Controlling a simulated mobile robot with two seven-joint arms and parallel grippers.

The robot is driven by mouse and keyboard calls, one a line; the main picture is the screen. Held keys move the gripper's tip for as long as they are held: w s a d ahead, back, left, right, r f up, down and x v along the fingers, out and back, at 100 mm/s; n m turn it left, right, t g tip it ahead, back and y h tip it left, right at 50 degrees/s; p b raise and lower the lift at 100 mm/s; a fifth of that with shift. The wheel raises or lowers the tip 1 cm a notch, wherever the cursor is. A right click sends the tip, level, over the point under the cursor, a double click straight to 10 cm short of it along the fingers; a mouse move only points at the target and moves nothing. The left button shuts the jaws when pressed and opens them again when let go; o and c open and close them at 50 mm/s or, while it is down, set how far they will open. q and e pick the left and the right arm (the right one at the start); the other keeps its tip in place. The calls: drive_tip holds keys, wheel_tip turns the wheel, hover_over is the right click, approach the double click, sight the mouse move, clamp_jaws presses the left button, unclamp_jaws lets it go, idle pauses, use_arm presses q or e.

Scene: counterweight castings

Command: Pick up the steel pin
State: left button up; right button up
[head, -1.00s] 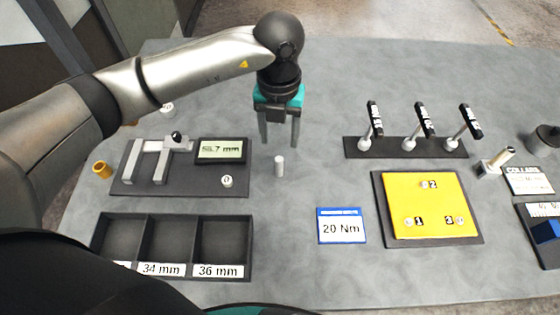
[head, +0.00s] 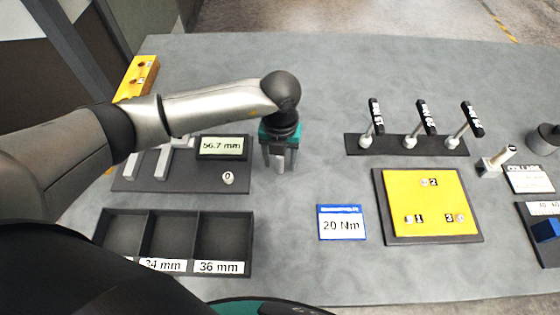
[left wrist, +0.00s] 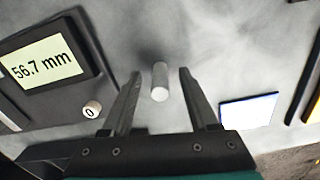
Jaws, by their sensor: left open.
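The steel pin (left wrist: 160,82) is a small pale cylinder standing on the grey bench, seen in the left wrist view. In the head view my left gripper (head: 279,165) points down at the bench, and the pin is hidden there by the fingers. I see nothing held in it. My right gripper is in neither view.
A measuring station with a 56.7 mm display (head: 222,147) is just left of the gripper. A three-bin tray (head: 250,243) sits in front. Right are a 20 Nm card (head: 341,222), a yellow plate (head: 432,200) and several upright tools, three on a rack (head: 390,148).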

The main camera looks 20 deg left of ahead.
use_arm(q)
drive_tip(key=shift+c, duration=0.3)
clamp_jaws()
idle(0.3)
